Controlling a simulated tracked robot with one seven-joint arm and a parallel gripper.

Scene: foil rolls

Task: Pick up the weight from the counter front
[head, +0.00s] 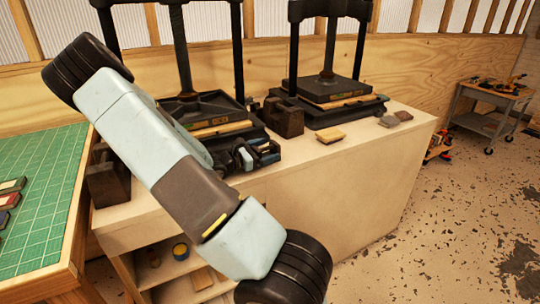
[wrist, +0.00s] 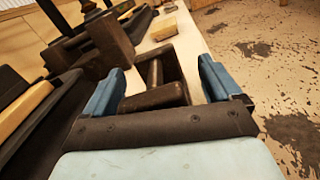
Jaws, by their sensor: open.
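In the wrist view a dark weight (wrist: 152,97) with a bar-like handle stands on the counter, between the blue fingers of my open gripper (wrist: 160,85). The fingers are on either side of it, with a gap at the right finger; I cannot tell whether the left one touches. In the head view my gripper (head: 256,154) is over the counter's front edge, in front of the left press, and my arm and gripper largely hide this weight. The pale counter (head: 370,150) runs to the right.
A second dark block (head: 284,118) stands behind, between the left press (head: 190,105) and the right press (head: 328,90). Another dark block (head: 108,182) is at the counter's left end. A small tan block (head: 331,136) and grey pieces (head: 389,121) lie to the right, where some counter is clear.

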